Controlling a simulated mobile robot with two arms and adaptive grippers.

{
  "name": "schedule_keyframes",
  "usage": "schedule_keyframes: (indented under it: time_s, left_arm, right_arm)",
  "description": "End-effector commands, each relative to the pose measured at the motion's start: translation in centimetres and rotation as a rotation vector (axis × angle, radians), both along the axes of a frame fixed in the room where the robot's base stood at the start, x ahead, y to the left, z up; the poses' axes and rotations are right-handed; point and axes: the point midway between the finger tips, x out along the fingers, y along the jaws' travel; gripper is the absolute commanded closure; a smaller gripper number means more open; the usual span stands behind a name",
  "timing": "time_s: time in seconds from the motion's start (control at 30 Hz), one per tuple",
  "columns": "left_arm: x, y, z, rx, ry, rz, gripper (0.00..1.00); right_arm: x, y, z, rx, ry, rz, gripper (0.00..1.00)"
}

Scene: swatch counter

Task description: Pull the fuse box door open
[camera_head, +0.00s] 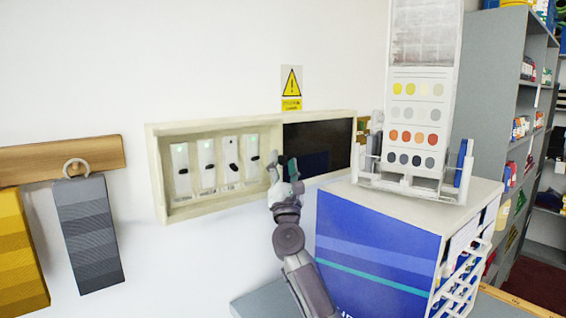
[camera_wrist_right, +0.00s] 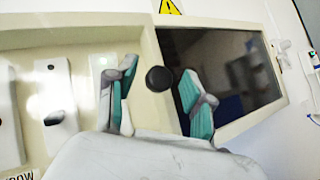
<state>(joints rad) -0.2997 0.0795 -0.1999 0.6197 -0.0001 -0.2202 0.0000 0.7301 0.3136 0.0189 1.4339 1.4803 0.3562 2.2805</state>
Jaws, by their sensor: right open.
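The fuse box (camera_head: 155,172) is a wide cream box on the white wall. Its left part shows several white switch units (camera_head: 207,165) with levers, uncovered. Its right part is a dark glossy panel (camera_head: 320,145) in a cream frame; it also shows in the right wrist view (camera_wrist_right: 225,70). A round black knob (camera_wrist_right: 160,79) stands on the cream strip left of the panel. My right gripper (camera_head: 284,166) is at this strip. In the wrist view its two teal-padded fingers (camera_wrist_right: 159,95) are apart, one on each side of the knob. Contact with the knob cannot be told. My left gripper is not in view.
A blue-sided cabinet (camera_head: 375,245) with a swatch stand (camera_head: 408,110) on top is close to the right of my right arm. Swatch samples (camera_head: 88,235) hang from a wooden rail (camera_head: 60,158) at left. Shelves (camera_head: 495,90) stand at far right.

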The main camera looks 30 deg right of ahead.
Motion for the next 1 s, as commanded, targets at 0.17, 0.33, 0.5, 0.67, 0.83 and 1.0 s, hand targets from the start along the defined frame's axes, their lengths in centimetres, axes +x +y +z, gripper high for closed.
schedule_keyframes:
  time_s: [0.17, 0.33, 0.5, 0.67, 0.83, 1.0]
  left_arm:
    - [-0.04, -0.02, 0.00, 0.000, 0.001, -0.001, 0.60]
    - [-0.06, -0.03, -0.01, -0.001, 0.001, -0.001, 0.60]
    - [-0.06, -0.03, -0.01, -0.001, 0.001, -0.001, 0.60]
    - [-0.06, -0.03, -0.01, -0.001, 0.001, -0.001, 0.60]
    - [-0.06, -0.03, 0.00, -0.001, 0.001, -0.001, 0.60]
    - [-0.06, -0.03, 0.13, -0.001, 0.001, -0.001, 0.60]
  right_arm:
    - [0.06, 0.00, -0.02, 0.000, 0.001, 0.000, 0.48]
    - [0.06, 0.01, -0.03, 0.000, 0.001, 0.000, 0.65]
    - [0.05, 0.01, -0.05, 0.000, 0.001, 0.000, 0.93]
    - [0.05, 0.00, -0.05, 0.000, 0.001, 0.000, 1.00]
    - [0.04, 0.00, -0.07, 0.001, 0.001, 0.000, 1.00]
    - [-0.43, -0.02, -0.11, 0.004, 0.001, -0.016, 1.00]
